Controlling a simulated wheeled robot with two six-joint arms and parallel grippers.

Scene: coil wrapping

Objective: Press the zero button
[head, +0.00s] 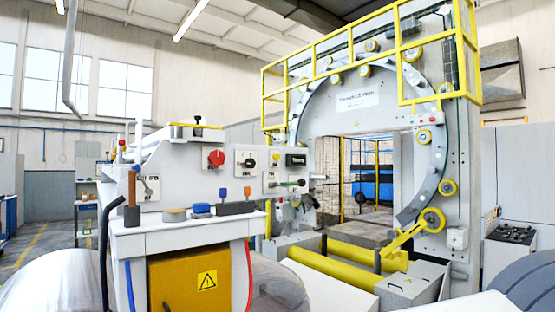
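No button here can be read as the zero button; labels are too small to tell. A light grey control panel (185,182) on the machine at the centre left carries a large red round knob (215,158), a black round switch (248,162), a small dark display-like box (296,160) and a switch with a green handle (292,183). A separate control console (511,233) with small dark knobs or buttons stands at the right edge. Neither of my grippers shows in the head view.
A white workbench (180,238) holds a blue-topped item (201,209) and a black box (235,208). Below is a yellow cabinet (184,281). A large ring machine (440,165) with yellow railings and yellow rollers (335,268) stands behind. Large rounded coils block the lower corners.

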